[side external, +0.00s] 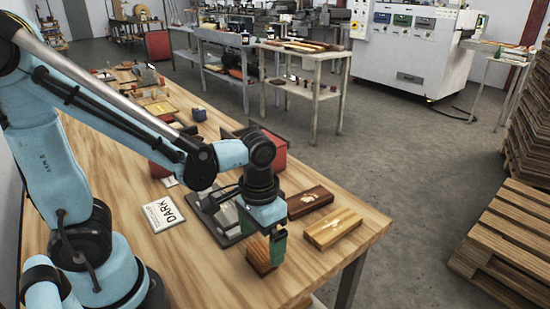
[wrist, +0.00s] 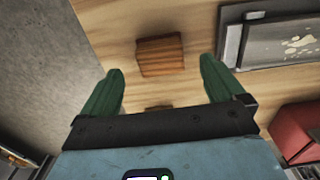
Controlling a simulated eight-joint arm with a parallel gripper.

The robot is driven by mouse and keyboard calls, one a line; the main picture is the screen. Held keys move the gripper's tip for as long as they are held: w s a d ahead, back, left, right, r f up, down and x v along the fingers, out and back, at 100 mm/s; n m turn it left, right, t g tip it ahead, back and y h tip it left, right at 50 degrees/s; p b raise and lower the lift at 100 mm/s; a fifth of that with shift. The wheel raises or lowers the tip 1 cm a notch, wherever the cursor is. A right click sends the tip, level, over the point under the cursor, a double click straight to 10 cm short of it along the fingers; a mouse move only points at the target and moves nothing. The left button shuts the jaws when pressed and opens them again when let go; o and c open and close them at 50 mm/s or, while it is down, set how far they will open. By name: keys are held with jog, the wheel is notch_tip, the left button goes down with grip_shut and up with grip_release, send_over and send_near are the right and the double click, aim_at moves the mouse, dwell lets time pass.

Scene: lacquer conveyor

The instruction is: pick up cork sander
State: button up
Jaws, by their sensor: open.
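The cork sander appears to be a small brown, striped block (side external: 260,256) on the wooden table near its front edge. In the wrist view the block (wrist: 160,55) lies just ahead of the gap between my fingertips, with clear table on both sides. My gripper (side external: 277,250) has green fingers, points down and is right beside the block in the side view. In the wrist view my gripper (wrist: 162,68) is open and empty. The height of the fingertips above the table is hard to tell. A second brown piece (wrist: 158,108) is mostly hidden behind my gripper's body.
A light wood block (side external: 333,229) and a dark wood block (side external: 310,201) lie to the right. A grey tray (side external: 226,240) and a white DARK card (side external: 163,213) lie to the left. A red bin (wrist: 300,128) shows at lower right. Table edge drops to the floor.

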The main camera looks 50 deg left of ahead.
aim_at(261, 251)
jog(key=shift+f, duration=2.1)
jog(key=c, duration=1.2)
jog(key=shift+o, duration=0.2)
jog(key=shift+r, duration=0.2)
jog(key=shift+r, duration=0.4)
notch_tip(261, 251, up, 3)
jog(key=shift+s+r, duration=0.15)
jog(key=s+d+r, duration=0.6)
jog(key=s+d, duration=0.1)
jog(key=d, duration=0.1)
jog(key=shift+s+d+r, duration=0.25)
jog(key=shift+d+r, duration=0.05)
jog(key=shift+d, duration=0.05)
